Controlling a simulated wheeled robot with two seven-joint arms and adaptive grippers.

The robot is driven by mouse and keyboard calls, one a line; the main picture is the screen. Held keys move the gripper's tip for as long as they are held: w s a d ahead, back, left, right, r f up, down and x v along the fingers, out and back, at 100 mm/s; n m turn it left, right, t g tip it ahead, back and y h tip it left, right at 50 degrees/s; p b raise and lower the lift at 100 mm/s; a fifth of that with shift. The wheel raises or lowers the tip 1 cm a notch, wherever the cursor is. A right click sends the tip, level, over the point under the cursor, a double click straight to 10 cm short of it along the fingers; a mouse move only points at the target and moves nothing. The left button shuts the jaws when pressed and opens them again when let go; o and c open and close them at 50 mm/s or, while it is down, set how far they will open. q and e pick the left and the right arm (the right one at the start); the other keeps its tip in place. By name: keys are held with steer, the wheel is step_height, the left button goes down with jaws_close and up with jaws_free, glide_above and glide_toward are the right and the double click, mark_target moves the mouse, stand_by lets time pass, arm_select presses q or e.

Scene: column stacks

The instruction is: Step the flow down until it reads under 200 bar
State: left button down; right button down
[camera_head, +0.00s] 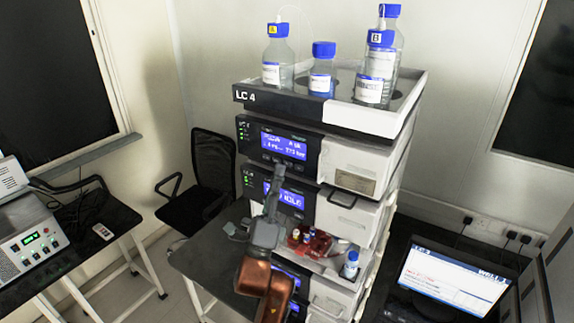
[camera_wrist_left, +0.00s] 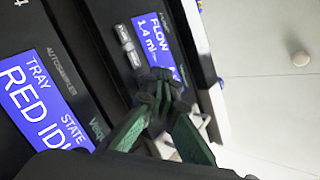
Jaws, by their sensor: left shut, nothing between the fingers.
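The LC stack's pump module (camera_head: 252,141) has a lit blue display (camera_head: 284,145); its small text is not clearly readable in the head view. In the left wrist view the tilted pump display (camera_wrist_left: 155,42) reads "FLOW" and "1.4 ml"; the rest is hidden behind my fingers. Small grey buttons (camera_wrist_left: 128,46) sit beside this display. My left gripper (camera_head: 279,170) is shut and empty, its tips just below the pump display. In the wrist view its closed fingertips (camera_wrist_left: 160,78) overlap the display's lower edge; I cannot tell whether they touch the panel. My right gripper is not in view.
The autosampler display (camera_wrist_left: 45,100) below reads "TRAY", "STATE", "RED IDL". Several blue-capped bottles (camera_head: 323,70) stand on top of the stack.

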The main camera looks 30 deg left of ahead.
arm_select(q)
steer(key=shift+w, duration=0.2)
stand_by(0.5)
steer(key=shift+w, duration=0.25)
steer(key=shift+w+d, duration=0.1)
steer(key=shift+w, duration=0.25)
stand_by(0.6)
steer(key=shift+s, duration=0.1)
stand_by(0.3)
steer(key=shift+s, duration=0.75)
steer(key=s, duration=0.3)
steer(key=s+p, duration=0.1)
steer(key=s, duration=0.1)
steer(key=shift+a, duration=0.25)
stand_by(0.5)
